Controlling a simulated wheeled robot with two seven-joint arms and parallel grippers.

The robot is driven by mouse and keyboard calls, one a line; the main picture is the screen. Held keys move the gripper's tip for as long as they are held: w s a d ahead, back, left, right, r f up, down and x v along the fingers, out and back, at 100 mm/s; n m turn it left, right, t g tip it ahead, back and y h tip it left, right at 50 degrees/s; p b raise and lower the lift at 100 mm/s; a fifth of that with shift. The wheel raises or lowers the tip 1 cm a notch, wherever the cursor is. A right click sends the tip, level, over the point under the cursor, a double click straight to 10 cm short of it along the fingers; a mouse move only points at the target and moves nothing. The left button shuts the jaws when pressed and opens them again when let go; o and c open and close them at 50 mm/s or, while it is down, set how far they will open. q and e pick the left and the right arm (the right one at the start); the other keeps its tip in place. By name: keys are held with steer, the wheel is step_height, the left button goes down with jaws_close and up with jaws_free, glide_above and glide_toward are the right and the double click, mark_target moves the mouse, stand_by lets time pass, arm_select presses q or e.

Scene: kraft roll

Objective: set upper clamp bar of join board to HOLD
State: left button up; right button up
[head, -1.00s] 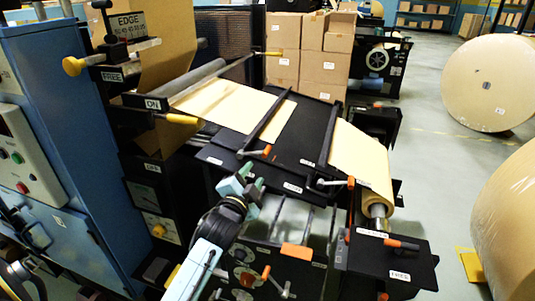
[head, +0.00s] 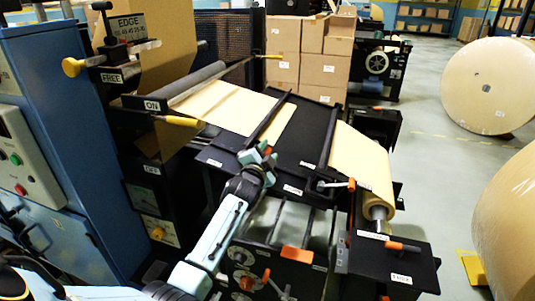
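The join board (head: 300,150) is a black slanted plate in the middle, with brown kraft paper above and below it. The upper clamp bar (head: 271,117) is a thin dark bar across the board's upper side. Its orange-tipped lever (head: 268,150) is at the near end, partly hidden by my gripper. The small white labels by it are too blurred to read. My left gripper (head: 260,158) is at this lever, with its teal fingers apart; I cannot tell whether they touch the lever. My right gripper is out of view.
The lower clamp bar (head: 327,138) has its own orange-tipped lever (head: 341,184) to the right. A blue cabinet (head: 60,130) is at the left.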

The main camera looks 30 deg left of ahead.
arm_select(q)
jaws_close()
stand_by(0.3)
